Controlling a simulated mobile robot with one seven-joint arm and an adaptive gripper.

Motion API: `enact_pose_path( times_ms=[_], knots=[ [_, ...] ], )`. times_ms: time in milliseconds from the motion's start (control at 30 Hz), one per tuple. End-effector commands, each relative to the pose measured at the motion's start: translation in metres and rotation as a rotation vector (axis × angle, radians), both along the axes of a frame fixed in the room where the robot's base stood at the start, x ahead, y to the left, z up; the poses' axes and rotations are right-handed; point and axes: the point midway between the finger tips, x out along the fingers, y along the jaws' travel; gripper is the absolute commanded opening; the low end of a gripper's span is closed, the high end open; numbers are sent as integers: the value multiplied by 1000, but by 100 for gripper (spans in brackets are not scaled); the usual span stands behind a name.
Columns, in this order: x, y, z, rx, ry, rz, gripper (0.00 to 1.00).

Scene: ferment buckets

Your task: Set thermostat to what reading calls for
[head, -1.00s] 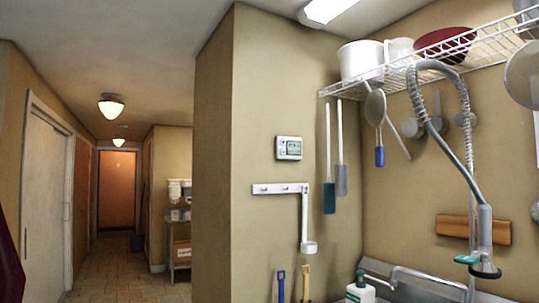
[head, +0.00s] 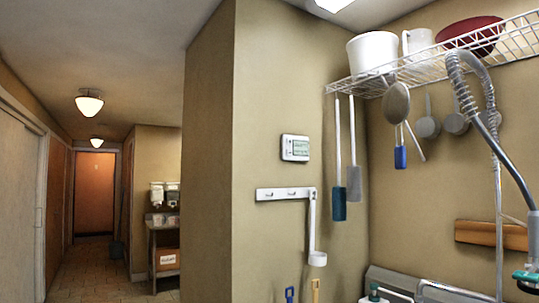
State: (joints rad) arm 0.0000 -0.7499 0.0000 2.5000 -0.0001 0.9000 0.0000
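The thermostat (head: 295,148) is a small white box with a greenish-grey screen, fixed to the tan wall above a white hook rail. Its screen is too small to read from here. My gripper is not in view, and no part of my arm shows.
A hook rail (head: 285,193) with a hanging white ladle is below the thermostat. A wire shelf (head: 440,66) with a white pot (head: 372,53) and hanging utensils juts out at the right. A sprayer hose (head: 490,130) hangs over the sink. The corridor at left has a clear floor (head: 90,265).

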Motion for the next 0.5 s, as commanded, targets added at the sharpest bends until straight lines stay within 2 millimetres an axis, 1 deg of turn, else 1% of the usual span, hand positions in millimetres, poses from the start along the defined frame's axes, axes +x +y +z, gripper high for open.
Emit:
enact_pose_path(
  times_ms=[133,500],
  knots=[
    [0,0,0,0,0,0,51],
    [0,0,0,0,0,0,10]
  ],
)
